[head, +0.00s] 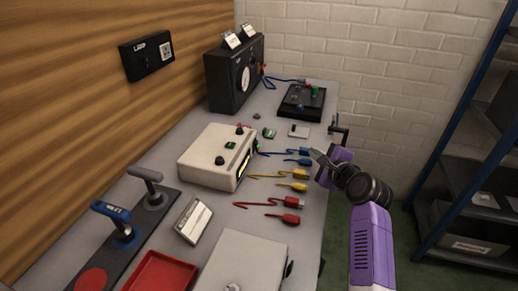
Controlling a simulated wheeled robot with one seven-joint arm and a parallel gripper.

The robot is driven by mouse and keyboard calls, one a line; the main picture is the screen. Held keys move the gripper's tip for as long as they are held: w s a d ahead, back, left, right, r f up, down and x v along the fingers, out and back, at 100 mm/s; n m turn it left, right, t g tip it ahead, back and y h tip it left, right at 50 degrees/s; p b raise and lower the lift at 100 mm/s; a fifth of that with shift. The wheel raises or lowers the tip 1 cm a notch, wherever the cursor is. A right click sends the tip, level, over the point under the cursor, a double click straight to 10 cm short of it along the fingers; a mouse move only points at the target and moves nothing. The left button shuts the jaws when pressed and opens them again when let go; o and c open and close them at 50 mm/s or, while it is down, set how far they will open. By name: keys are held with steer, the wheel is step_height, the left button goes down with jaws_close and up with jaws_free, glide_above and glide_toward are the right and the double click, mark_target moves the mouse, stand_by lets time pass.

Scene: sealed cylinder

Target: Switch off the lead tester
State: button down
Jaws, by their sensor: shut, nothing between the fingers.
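A beige box (207,160) with dark knobs on top and a lit yellow-green strip on its right-hand face stands mid-bench; it looks like the lead tester, but I cannot read any label. A small red part (243,128) shows at its far top edge. I cannot tell its switch or that switch's position. Blue leads (290,152), yellow leads (280,176) and red leads (270,205) lie to its right. My gripper (317,156) is shut and empty at the bench's right edge, right of the blue leads and apart from the box.
A black box with a round dial (235,75) and a black panel with coloured knobs (301,100) stand at the back. Levers (122,232), a red tray (160,275) and a grey case (245,265) are at the front. A blue-framed shelf (465,150) stands right.

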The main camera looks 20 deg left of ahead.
mark_target(267, 160)
steer(key=a+m+g, duration=0.1)
steer(key=a, duration=0.1)
steer(key=a+m+g+y, duration=0.1)
steer(key=a, duration=0.1)
steer(key=shift+a+m, duration=0.1)
steer(key=shift+m, duration=0.2)
steer(key=shift+s+a+f+m+g+y, duration=0.15)
steer(key=shift+s+a+m+g+y, duration=0.15)
steer(key=shift+a+g+y, duration=0.15)
steer(key=a+b, duration=0.1)
steer(key=a, duration=0.1)
steer(key=a+b, duration=0.1)
steer(key=a, duration=0.1)
steer(key=a+f+b, duration=0.1)
steer(key=a, duration=0.2)
steer(key=shift+w+a+f, duration=0.1)
steer(key=shift+w, duration=0.1)
steer(key=shift+a+f, duration=0.1)
steer(key=shift+a, duration=0.6)
steer(key=shift+a, duration=0.2)
stand_by(1.0)
steer(key=shift+a, duration=0.2)
steer(key=shift+a+f, duration=0.1)
steer(key=shift+a, duration=0.25)
stand_by(0.6)
steer(key=shift+d, duration=0.15)
